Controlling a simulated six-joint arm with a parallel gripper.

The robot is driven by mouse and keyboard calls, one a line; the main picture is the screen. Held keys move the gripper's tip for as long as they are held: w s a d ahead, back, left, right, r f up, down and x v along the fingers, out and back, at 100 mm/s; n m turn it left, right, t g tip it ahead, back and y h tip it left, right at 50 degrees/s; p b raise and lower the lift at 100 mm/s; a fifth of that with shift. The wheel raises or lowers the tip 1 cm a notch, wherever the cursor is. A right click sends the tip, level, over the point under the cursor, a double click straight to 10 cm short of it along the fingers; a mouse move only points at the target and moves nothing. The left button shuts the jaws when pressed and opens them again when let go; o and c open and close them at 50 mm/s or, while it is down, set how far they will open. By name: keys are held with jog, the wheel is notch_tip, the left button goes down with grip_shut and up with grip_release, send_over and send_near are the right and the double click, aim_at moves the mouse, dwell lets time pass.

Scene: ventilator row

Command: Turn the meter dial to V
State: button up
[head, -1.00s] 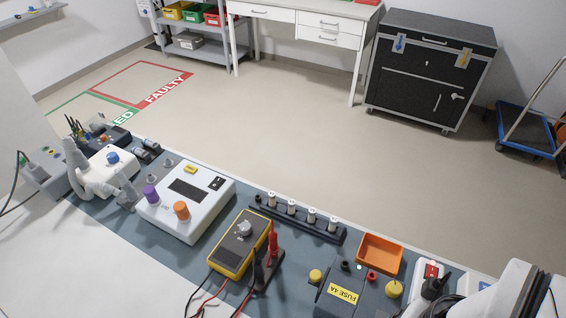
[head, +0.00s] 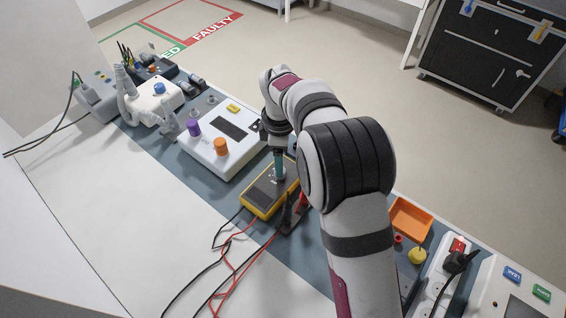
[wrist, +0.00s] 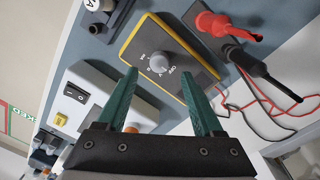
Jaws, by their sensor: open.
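The yellow-edged meter (head: 259,201) lies on the bench mat, with its dark face up, and also shows in the wrist view (wrist: 136,37). Its round grey dial (wrist: 159,64) sits in the middle of that face, with small labels around it that are too small to read surely. I cannot tell which label the dial points to. My gripper (wrist: 160,73) is open, its two green fingers on either side of the dial in the wrist view, with gaps showing. In the head view my gripper (head: 279,165) is over the meter and hides the dial; contact cannot be told.
Red and black probes (wrist: 226,26) stand close beside the meter, with loose leads trailing over the bench. A white box with purple and orange knobs (head: 214,158) lies to the left. An orange tray (head: 411,219) and a power strip (head: 440,280) are to the right.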

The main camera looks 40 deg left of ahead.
notch_tip(320, 180, down, 5)
jog(key=shift+w+r, duration=0.1)
jog(key=shift+w, duration=0.05)
grip_shut()
dwell(0.4)
